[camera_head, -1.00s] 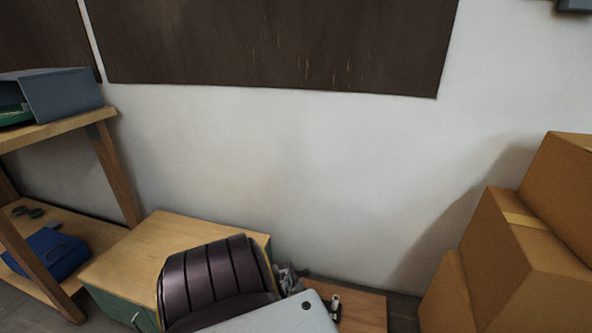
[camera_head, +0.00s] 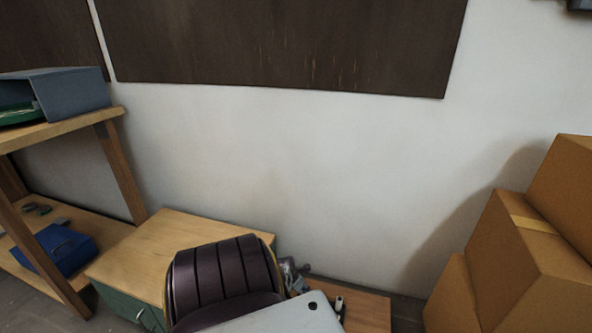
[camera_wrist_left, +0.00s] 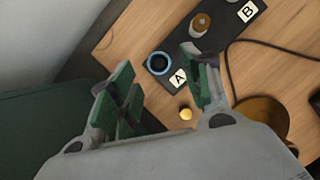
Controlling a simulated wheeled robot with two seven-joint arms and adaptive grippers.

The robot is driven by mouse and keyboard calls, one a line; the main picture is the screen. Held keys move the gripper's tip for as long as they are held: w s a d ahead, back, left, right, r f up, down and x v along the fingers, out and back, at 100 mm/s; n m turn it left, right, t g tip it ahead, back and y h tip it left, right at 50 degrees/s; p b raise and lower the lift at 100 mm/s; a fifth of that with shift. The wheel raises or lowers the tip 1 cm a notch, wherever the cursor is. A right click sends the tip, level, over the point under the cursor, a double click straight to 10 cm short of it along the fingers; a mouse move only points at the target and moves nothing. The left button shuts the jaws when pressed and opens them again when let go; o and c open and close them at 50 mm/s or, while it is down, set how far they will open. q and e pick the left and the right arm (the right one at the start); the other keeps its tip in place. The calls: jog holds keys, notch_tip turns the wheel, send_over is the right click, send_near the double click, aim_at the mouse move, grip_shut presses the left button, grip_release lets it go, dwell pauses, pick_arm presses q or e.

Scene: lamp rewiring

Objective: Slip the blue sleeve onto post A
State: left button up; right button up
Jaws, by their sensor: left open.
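In the left wrist view, a dark block (camera_wrist_left: 222,40) lies on the wooden tabletop, with white labels A (camera_wrist_left: 178,78) and B (camera_wrist_left: 248,12). The blue sleeve (camera_wrist_left: 147,64) shows as a blue ring with a dark centre at the block's A end. I cannot tell whether post A stands inside it. A pale post with a brown top (camera_wrist_left: 201,24) stands nearer B. My left gripper (camera_wrist_left: 165,88) is open, its green-padded fingers apart, with the ring beyond the gap between them. Nothing shows between the fingers. My right gripper is in neither view.
A yellow knob (camera_wrist_left: 186,114), a brown round piece (camera_wrist_left: 262,117) and a dark cord (camera_wrist_left: 272,45) lie right of the block. Cardboard boxes (camera_head: 500,260) are stacked at right.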

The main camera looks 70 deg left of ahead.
pick_arm(q)
jog(key=a+v, duration=0.1)
jog(key=v, duration=0.5)
jog(key=shift+d+r, duration=0.2)
jog(key=shift+d, duration=0.3)
jog(key=shift+s, duration=0.1)
dwell(0.4)
